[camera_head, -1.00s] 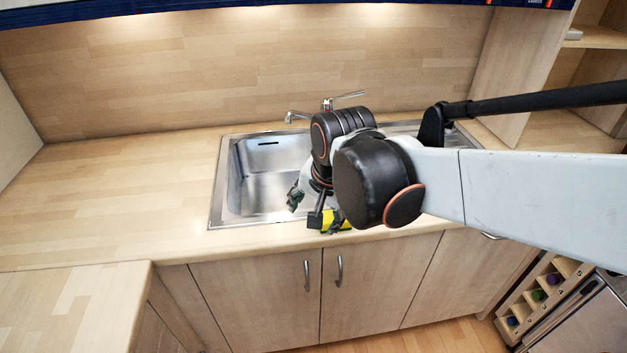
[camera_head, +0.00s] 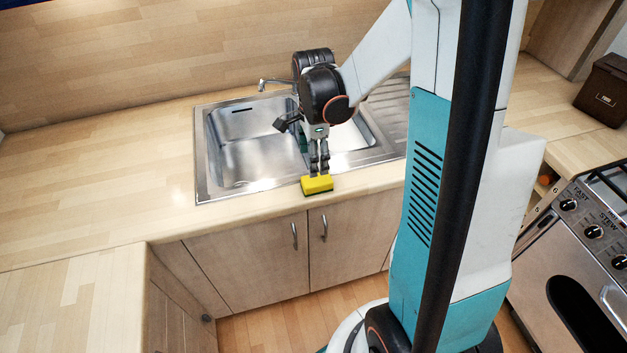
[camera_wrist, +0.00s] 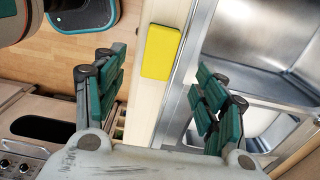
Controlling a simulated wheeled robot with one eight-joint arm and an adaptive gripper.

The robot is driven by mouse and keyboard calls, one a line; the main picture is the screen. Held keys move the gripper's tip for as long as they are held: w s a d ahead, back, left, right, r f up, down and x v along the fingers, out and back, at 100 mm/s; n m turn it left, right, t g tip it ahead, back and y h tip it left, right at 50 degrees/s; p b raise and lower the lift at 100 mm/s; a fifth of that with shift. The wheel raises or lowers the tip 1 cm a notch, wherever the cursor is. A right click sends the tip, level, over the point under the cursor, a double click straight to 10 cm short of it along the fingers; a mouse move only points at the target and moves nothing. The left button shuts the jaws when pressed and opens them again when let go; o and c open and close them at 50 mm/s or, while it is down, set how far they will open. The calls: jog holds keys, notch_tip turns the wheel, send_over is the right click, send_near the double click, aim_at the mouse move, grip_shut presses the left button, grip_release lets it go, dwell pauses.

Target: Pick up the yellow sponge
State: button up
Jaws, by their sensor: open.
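The yellow sponge (camera_head: 317,185) has a dark underside and lies on the front edge of the wooden counter, just in front of the sink. It also shows in the wrist view (camera_wrist: 161,52), above the middle, in line with the gap between the fingers. My gripper (camera_head: 319,172) points down close above the sponge in the head view. In the wrist view my gripper (camera_wrist: 160,95) is open, with its green-padded fingers wide apart and nothing between them. I cannot tell whether a fingertip touches the sponge.
The steel sink (camera_head: 250,150) lies right behind the sponge, with a faucet (camera_head: 262,86) at its back. Cabinet handles (camera_head: 324,227) are below the counter edge. A cooker (camera_head: 590,240) stands at the right. The counter left of the sink is clear.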

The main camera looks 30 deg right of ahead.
aim_at(317, 179)
notch_tip(317, 179, down, 5)
jog(key=shift+f+b, duration=0.1)
jog(key=shift+b, duration=0.4)
jog(key=f+b, duration=0.1)
jog(key=f, duration=0.1)
jog(key=d+f, duration=0.1)
jog(key=f, duration=0.2)
jog(key=shift+s+b, duration=0.1)
jog(key=shift+b, duration=0.3)
jog(key=c, duration=0.9)
